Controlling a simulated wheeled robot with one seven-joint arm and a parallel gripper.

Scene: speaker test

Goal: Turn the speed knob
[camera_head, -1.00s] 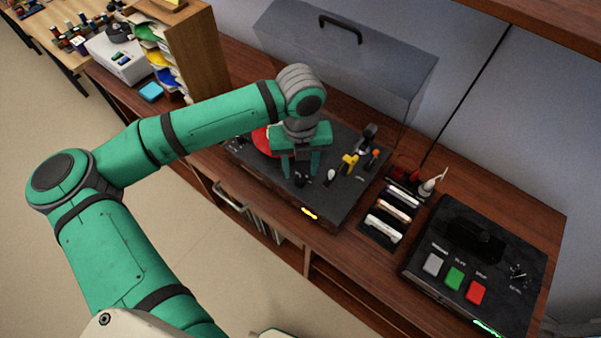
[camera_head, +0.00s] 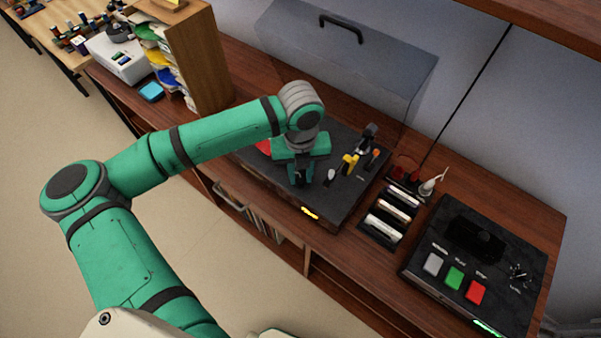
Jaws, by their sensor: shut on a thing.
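My gripper (camera_head: 300,180) points down over the front part of the dark turntable deck (camera_head: 320,210). Its green fingers are close together, shut on the dark speed knob. The knob is almost fully hidden by the fingers, and its turn angle cannot be told. A small white knob or lever (camera_head: 330,176) stands just right of the fingers. A sliver of a red disc (camera_head: 263,147) shows left of the gripper, mostly behind my arm.
A yellow part (camera_head: 349,164) and the dark tonearm end (camera_head: 367,137) stand right of my gripper. A clear lid (camera_head: 340,70) is raised behind. A rack of brushes (camera_head: 385,222) and a box with grey, green and red buttons (camera_head: 470,265) are at right.

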